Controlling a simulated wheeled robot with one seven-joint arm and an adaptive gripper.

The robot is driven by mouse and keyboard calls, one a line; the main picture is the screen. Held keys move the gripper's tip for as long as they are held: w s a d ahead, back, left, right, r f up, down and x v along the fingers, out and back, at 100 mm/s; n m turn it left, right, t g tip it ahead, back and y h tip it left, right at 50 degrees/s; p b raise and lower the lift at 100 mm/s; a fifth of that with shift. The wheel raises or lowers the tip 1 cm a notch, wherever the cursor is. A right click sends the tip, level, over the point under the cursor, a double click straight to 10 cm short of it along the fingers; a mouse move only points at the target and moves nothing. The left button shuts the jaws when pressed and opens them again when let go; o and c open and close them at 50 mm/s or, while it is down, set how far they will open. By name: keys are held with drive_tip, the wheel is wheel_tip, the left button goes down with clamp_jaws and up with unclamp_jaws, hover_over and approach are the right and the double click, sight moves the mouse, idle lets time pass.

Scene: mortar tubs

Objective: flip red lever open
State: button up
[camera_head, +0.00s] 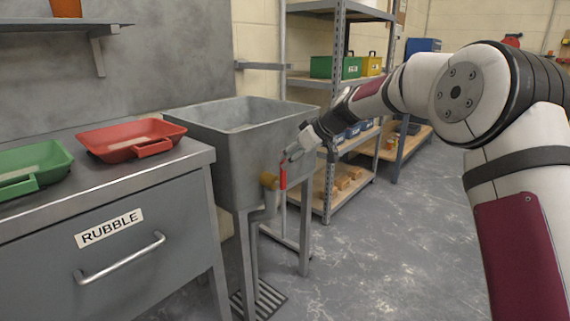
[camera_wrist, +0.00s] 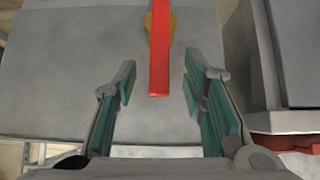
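My gripper (camera_head: 290,155) is close to the lever in the head view. In the wrist view my gripper (camera_wrist: 158,95) is open, with its teal-padded fingers apart on either side of the lever's free end. Neither finger visibly touches the lever.
A grey bench with a drawer labelled RUBBLE (camera_head: 110,228) stands left of the tub, holding a red tray (camera_head: 130,139) and a green tray (camera_head: 35,168). A metal shelf unit (camera_head: 338,100) stands behind the tub. A floor grate (camera_head: 258,298) lies below. The floor at right is clear.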

drive_tip(key=v, duration=0.7)
drive_tip(key=shift+s, duration=0.1)
